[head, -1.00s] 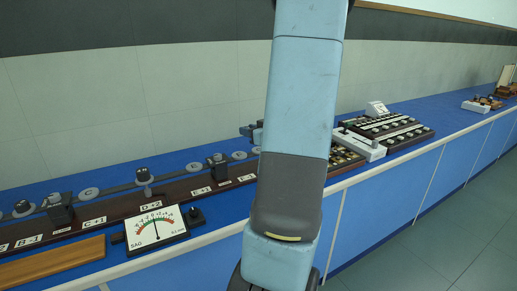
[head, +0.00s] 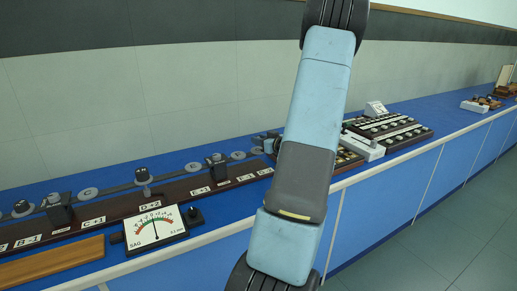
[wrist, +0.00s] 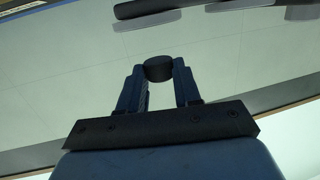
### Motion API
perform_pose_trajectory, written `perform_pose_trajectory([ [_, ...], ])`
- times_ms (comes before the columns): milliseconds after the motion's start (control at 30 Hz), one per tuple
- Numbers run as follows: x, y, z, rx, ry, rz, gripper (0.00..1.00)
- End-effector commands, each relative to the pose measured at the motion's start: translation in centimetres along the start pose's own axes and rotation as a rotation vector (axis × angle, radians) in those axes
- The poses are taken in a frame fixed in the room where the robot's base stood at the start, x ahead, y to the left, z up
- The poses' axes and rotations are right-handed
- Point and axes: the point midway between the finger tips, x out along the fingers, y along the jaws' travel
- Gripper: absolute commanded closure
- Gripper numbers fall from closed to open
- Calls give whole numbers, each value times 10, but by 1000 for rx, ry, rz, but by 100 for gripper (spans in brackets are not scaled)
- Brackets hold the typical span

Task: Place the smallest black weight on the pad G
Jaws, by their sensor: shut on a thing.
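My gripper (wrist: 158,82) is shut on a small round black weight (wrist: 158,67), held between its fingertips in the wrist view. In the head view my gripper (head: 268,142) shows partly beside my arm, above the far right part of the dark rail; the held weight cannot be made out there. The dark wooden rail (head: 120,205) carries lettered labels, with C+1 and D+2 readable. Round grey pads (head: 88,193) lie along a strip behind it. I cannot read a G label; the rail's right end is behind my arm.
Keyed panels (head: 390,127) and a grey-white box (head: 363,147) stand to the right. The wall is close behind.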

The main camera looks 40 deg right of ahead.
Motion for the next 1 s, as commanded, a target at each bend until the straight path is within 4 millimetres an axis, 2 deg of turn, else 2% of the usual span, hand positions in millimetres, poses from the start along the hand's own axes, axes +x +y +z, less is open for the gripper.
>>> perform_pose_trajectory([
  [200, 5, 2, 26, 5, -1, -1, 100],
  [300, 6, 2, 32, 2, 0, 0, 100],
  [567, 6, 1, 33, 1, 0, -1, 100],
  [1000, 8, 0, 47, 4, -8, -2, 100],
])
